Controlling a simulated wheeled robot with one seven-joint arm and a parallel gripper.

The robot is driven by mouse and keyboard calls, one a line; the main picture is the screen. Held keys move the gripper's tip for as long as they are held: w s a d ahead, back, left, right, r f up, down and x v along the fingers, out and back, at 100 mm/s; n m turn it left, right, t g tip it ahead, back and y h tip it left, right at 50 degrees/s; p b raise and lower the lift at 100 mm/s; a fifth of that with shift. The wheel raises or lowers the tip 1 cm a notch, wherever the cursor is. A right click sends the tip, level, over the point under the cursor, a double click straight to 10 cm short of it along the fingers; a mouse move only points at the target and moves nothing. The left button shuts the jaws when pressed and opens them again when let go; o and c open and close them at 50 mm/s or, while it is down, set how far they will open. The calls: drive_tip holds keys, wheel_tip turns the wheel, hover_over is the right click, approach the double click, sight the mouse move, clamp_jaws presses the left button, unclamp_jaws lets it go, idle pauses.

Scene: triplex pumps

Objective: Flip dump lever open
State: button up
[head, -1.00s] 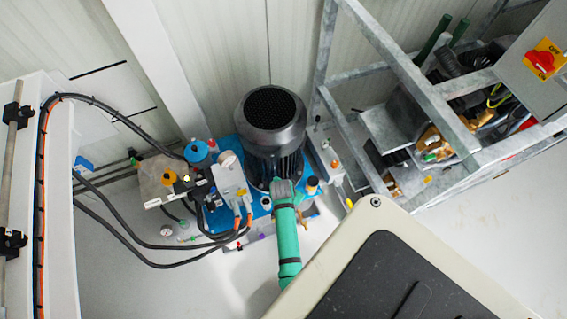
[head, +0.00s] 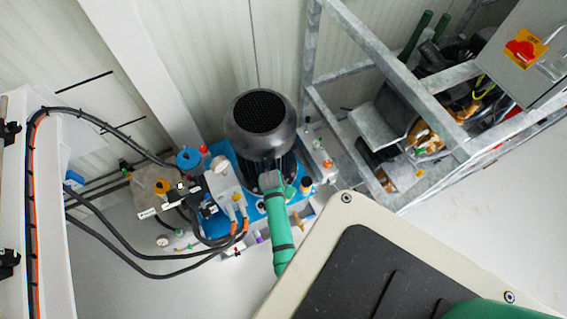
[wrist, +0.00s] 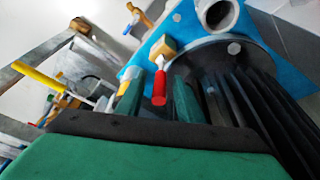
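In the wrist view, a lever with a red handle (wrist: 160,87) hangs from a brass-coloured valve block (wrist: 163,48) beside the black finned motor (wrist: 235,80). It is the likely dump lever, though no label is readable. My gripper (wrist: 157,97) is open, with one green finger left of the red handle and one right. I see no clear contact with the handle. In the head view, my green arm (head: 279,225) reaches to the front of the motor (head: 260,123); the fingertips and red handle cannot be made out there.
A blue base plate (wrist: 262,62) carries the motor and valves. A yellow handle (wrist: 38,80) is at the left in the wrist view. In the head view, black hoses (head: 120,258) loop at left and a grey metal frame (head: 400,70) stands at right.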

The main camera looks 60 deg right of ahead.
drive_tip(key=shift+r, duration=0.1)
drive_tip(key=v, duration=1)
drive_tip(key=shift+r, duration=0.3)
drive_tip(key=shift+a, duration=0.2)
drive_tip(key=s+a+r+n+t, duration=0.2)
drive_tip(key=a+n+t, duration=0.25)
drive_tip(key=a, duration=0.55)
drive_tip(key=s+a+r+n+t, duration=0.1)
drive_tip(key=a+n+t, duration=0.35)
drive_tip(key=a, duration=0.55)
drive_tip(key=s+a+r+n+t+y, duration=0.1)
drive_tip(key=s+a+r+n+t, duration=0.1)
drive_tip(key=r, duration=0.5)
drive_tip(key=s+a+r+n+t+y, duration=0.1)
drive_tip(key=s+a+r+n+t, duration=0.1)
drive_tip(key=a+r, duration=0.5)
drive_tip(key=s+a+r+n+t+y, duration=0.1)
drive_tip(key=s+a+r+n, duration=0.3)
drive_tip(key=r, duration=0.5)
drive_tip(key=shift+s+a+t, duration=0.25)
drive_tip(key=shift+s+t, duration=0.4)
drive_tip(key=shift+t, duration=0.05)
